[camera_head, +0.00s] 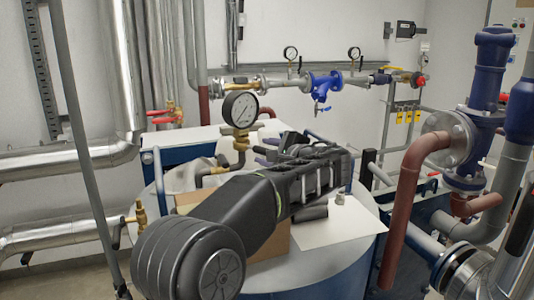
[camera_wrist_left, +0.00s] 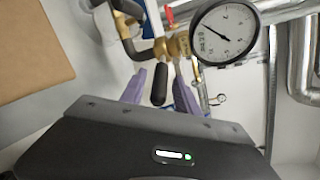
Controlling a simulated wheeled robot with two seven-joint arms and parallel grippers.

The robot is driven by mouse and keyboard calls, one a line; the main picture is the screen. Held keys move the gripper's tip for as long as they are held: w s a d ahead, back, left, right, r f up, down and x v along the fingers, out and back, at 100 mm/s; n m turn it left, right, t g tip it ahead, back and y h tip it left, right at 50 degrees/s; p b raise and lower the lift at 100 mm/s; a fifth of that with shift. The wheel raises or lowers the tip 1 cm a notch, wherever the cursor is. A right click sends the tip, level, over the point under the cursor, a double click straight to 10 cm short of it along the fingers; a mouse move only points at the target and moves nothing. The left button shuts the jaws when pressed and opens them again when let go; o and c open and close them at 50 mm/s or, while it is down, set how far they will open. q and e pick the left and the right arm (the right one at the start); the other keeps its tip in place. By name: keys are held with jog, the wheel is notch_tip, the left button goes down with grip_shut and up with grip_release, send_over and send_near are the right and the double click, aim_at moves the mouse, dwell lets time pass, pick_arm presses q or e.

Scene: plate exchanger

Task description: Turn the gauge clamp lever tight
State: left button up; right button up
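The round pressure gauge (camera_head: 240,109) stands upright on a brass fitting (camera_head: 241,141) above the tank. In the left wrist view the gauge (camera_wrist_left: 225,33) is at the upper right, beside its brass fitting (camera_wrist_left: 178,45). A dark rounded clamp lever (camera_wrist_left: 160,84) extends from the fitting area between my gripper's purple fingers. My left gripper (camera_wrist_left: 159,92) is open around the lever, with visible gaps on both sides. In the head view my left gripper (camera_head: 267,148) is just right of the fitting; the lever cannot be made out clearly there. My right gripper is not in view.
A red-handled valve (camera_head: 167,114) is left of the gauge. Red-brown pipe (camera_head: 402,205) and blue valves (camera_head: 490,70) crowd the right. A pipe with a blue valve (camera_head: 325,84) runs along the back wall.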

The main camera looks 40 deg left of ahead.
pick_arm(q)
jog(key=shift+d, duration=0.15)
jog(key=shift+d, duration=0.3)
jog(key=b+v, duration=0.1)
jog(key=v, duration=0.6)
jog(key=shift+s+a+r, duration=0.1)
